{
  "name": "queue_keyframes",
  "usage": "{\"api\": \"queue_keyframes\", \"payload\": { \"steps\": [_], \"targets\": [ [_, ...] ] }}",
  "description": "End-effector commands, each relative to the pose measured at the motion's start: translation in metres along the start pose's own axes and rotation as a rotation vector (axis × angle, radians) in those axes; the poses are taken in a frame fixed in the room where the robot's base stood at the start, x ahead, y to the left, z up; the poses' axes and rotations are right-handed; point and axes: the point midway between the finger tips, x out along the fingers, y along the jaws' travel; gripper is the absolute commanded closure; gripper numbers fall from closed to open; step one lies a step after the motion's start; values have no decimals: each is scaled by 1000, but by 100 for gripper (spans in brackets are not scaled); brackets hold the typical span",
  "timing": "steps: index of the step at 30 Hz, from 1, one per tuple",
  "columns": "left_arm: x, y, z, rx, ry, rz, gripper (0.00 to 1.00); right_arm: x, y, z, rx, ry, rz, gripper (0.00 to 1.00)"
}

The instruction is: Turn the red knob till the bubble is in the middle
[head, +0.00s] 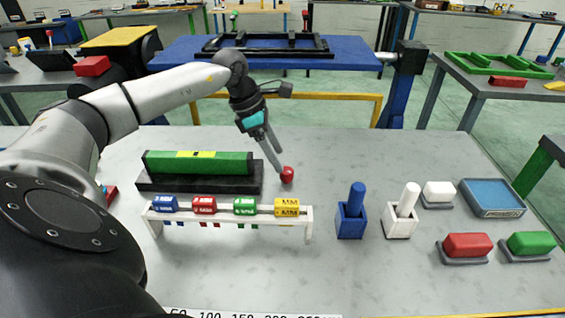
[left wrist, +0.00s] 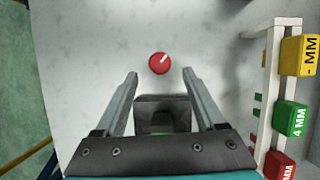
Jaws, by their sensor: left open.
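The red knob (head: 287,175) stands on the grey table just right of the level's black base (head: 160,184). The green level (head: 225,163) lies along that base, with a yellow window (head: 196,154) near its middle; I cannot make out the bubble. My left gripper (head: 274,172) points down beside the knob in the head view. In the left wrist view the red knob (left wrist: 158,64), with a white pointer line, lies just beyond the spread, empty fingertips (left wrist: 160,74). The base's end (left wrist: 163,105) shows between the fingers. My right gripper is out of view.
A white rack (head: 230,219) with blue, red, green and yellow labelled blocks stands in front of the level. Right of it are a blue holder (head: 351,222), a white holder (head: 398,224), several coloured blocks and a blue tray (head: 492,197). Table right of the knob is clear.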

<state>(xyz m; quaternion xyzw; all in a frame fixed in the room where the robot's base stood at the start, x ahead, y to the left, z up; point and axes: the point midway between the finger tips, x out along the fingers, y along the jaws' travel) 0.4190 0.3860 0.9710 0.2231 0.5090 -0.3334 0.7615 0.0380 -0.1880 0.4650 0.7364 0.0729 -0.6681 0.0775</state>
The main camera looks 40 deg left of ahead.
Motion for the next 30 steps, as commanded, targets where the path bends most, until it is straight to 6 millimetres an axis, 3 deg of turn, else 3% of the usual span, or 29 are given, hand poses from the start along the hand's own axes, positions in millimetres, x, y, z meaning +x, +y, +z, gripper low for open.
{"api": "queue_keyframes", "payload": {
  "steps": [1,6,12,18,30],
  "targets": [
    [-16,1,0,1,1,4,28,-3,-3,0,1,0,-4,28],
    [-56,1,0,1,0,3,28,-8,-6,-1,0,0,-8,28],
    [-90,0,1,1,-1,2,28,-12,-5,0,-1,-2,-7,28],
    [-102,0,0,1,0,-1,28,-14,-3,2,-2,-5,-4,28],
    [-102,0,0,1,0,-1,28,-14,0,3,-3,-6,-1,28]
  ]
}}
